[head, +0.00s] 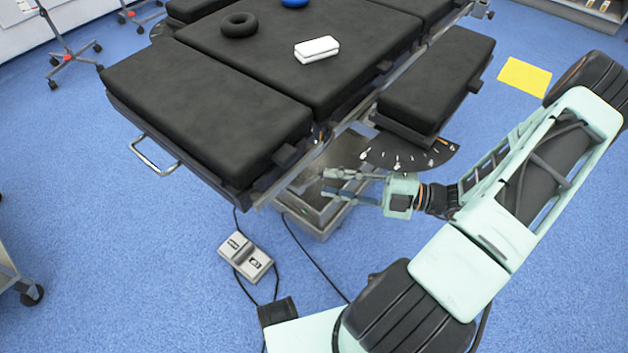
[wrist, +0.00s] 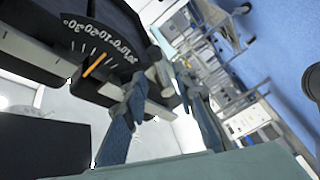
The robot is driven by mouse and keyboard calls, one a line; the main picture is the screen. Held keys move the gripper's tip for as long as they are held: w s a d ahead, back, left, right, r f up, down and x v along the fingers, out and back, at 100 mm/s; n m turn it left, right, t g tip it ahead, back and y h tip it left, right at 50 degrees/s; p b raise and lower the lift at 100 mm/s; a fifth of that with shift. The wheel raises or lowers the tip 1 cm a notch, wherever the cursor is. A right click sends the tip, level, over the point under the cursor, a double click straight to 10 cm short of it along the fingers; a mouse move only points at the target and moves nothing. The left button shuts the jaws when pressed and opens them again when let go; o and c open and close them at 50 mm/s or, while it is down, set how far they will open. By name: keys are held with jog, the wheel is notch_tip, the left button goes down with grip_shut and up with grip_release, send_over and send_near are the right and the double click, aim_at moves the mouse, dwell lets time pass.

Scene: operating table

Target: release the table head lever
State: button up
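The operating table (head: 290,60) has black pads and stands at the upper middle of the head view. My gripper (head: 327,182) reaches in from the right, low beside the table's edge, with its two fingers apart. In the wrist view my gripper (wrist: 160,80) is open, with a blue-grey finger on each side. A dark angle scale (wrist: 100,28) with white numbers and an orange pointer (wrist: 95,65) is just beyond the left finger. Pale and dark table parts lie around the fingertips. I cannot tell which part is the head lever, or whether a finger touches anything.
A dark curved scale plate (head: 410,158) juts out under the right side pad (head: 437,80), close above my gripper. The metal column base (head: 318,215) is below it. A foot pedal (head: 246,256) with cables lies on the blue floor. A metal rail (head: 152,160) sticks out at left.

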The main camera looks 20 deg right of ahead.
aim_at(316, 180)
jog(key=b+x, duration=0.1)
jog(key=x, duration=0.4)
grip_shut()
dwell(0.4)
